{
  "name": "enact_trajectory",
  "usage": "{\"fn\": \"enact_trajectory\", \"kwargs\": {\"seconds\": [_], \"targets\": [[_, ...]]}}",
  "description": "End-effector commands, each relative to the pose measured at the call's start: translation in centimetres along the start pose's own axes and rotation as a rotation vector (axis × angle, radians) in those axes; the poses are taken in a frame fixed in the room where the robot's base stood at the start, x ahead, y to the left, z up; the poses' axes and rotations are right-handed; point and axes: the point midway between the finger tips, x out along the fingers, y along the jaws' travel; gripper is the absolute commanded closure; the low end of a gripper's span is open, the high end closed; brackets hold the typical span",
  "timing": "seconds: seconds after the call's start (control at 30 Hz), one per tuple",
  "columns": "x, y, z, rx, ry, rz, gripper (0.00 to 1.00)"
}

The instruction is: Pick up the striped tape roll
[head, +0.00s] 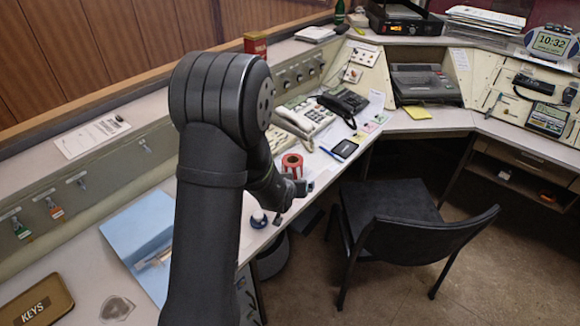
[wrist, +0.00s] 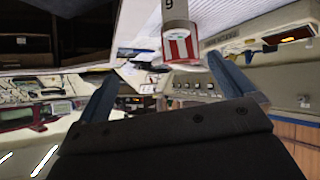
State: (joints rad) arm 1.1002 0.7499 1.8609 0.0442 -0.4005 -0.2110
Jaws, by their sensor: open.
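The striped tape roll (head: 292,168) shows in the head view as a red ring on the left desk, just beyond my gripper (head: 300,187). In the wrist view a red-and-white striped piece (wrist: 181,46), which looks like the roll, is at the top, past the fingertips and toward the right finger. My gripper (wrist: 165,80) is open, with nothing between its fingers. A clear distance seems to lie between the fingers and the roll. My arm hides part of the desk around them in the head view.
A desk telephone (head: 307,115), a black handset (head: 343,103) and a dark notepad (head: 344,149) lie beyond the roll. A blue folder (head: 142,236) lies left. A black chair (head: 425,243) stands right of the desk.

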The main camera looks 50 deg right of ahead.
Motion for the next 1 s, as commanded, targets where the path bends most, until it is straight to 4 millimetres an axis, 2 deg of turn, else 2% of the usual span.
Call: {"fn": "enact_trajectory", "kwargs": {"seconds": [0.1, 0.3, 0.47, 0.67, 0.87, 1.0], "targets": [[2.1, 1.0, -2.1, -0.038, -0.096, -0.012, 0.02], [3.8, 1.7, -5.6, -0.104, -0.257, -0.086, 0.02], [3.8, 1.9, -8.8, -0.16, -0.366, -0.186, 0.02], [2.6, 1.7, -12.2, -0.224, -0.454, -0.315, 0.02], [1.8, 1.4, -13.4, -0.253, -0.487, -0.377, 0.02], [3.0, 0.9, -12.6, -0.256, -0.493, -0.384, 0.02]]}}
